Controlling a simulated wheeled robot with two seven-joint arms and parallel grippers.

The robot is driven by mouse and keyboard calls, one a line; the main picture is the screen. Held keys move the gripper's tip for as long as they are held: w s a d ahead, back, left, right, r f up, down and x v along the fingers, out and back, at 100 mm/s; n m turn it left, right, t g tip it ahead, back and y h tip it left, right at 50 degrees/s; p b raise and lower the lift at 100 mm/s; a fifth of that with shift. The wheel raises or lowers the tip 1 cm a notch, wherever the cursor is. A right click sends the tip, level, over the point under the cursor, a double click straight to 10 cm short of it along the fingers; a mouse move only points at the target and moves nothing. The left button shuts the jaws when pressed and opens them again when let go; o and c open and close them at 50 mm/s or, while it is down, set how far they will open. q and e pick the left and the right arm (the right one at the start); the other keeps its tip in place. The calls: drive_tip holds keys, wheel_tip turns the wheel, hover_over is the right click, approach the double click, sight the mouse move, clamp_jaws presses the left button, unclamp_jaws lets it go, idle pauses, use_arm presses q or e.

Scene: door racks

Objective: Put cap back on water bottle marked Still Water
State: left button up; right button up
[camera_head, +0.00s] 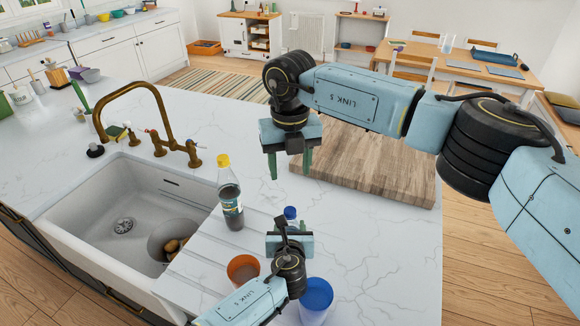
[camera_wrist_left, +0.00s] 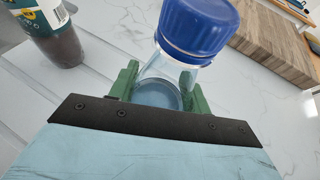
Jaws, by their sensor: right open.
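A clear bottle with a blue cap (camera_head: 291,213) stands on the counter. In the left wrist view the blue cap (camera_wrist_left: 198,24) sits on top of the clear bottle (camera_wrist_left: 158,92). My left gripper (camera_wrist_left: 158,86) has its green fingers against both sides of the bottle, shut on it. In the head view my left gripper (camera_head: 287,236) partly hides the bottle. No Still Water marking is readable on it. My right gripper (camera_head: 290,168) is open and empty above the counter, behind the clear bottle and beside the wooden board.
A dark drink bottle with a yellow cap (camera_head: 231,197) stands left of the clear bottle. An orange cup (camera_head: 242,268) and a blue cup (camera_head: 316,296) stand close to my left gripper. The wooden board (camera_head: 372,172) lies at right. The sink (camera_head: 100,215) is at left.

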use_arm(q)
drive_tip(key=o, duration=0.5)
drive_tip(key=shift+s, duration=0.1)
drive_tip(key=p+v, duration=0.2)
drive_tip(key=v, duration=1.1)
drive_tip(key=shift+a+r, duration=0.1)
